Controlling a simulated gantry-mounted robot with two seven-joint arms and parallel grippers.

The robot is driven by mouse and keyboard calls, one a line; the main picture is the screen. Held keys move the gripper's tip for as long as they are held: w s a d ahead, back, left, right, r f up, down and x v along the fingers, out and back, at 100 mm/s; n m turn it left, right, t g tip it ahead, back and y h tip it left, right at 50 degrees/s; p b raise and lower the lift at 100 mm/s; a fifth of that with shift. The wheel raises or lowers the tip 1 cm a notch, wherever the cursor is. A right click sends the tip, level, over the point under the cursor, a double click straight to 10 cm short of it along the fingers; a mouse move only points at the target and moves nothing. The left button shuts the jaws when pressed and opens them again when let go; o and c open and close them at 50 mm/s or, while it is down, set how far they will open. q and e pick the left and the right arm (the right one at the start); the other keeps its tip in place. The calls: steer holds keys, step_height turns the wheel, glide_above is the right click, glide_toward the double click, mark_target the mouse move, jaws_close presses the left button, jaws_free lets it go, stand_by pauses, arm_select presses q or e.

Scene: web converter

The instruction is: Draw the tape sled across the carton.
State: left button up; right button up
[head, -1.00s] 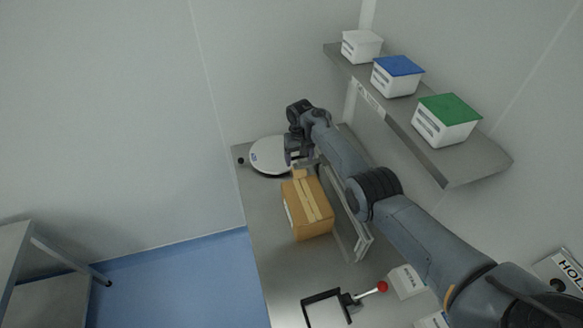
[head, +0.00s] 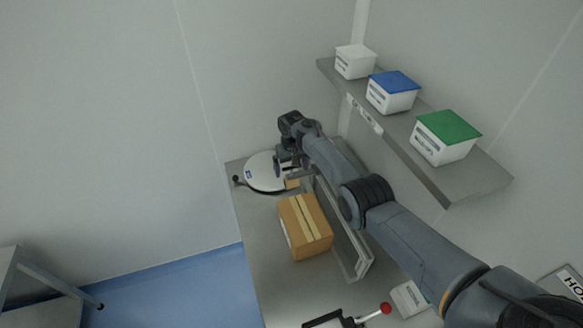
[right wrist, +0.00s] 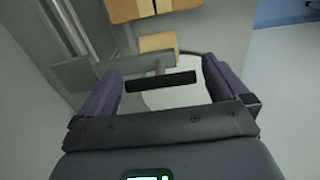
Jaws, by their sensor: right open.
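The brown carton (head: 303,228), with a pale strip along its top, stands on the grey bench and also shows at the top of the right wrist view (right wrist: 150,9). Beyond its far end is what looks like the tape sled: a grey bracket (right wrist: 90,73) with a black handle bar (right wrist: 160,81). A small tan block (right wrist: 158,43) is beside the bracket. My right gripper (head: 291,167) is over this spot. Its purple fingers (right wrist: 162,82) are open, one on each side of the bar; contact cannot be told. My left gripper is out of view.
A round white disc (head: 264,171) lies at the bench's far end. A grey frame (head: 346,235) runs along the carton's right side. A red-knobbed lever (head: 385,308) is at the near end. A wall shelf (head: 440,180) holds white, blue-lidded and green-lidded boxes.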

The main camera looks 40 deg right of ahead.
steer(key=shift+r, duration=0.3)
step_height(320, 180, up, 10)
stand_by(0.4)
steer(key=shift+r, duration=0.1)
stand_by(0.3)
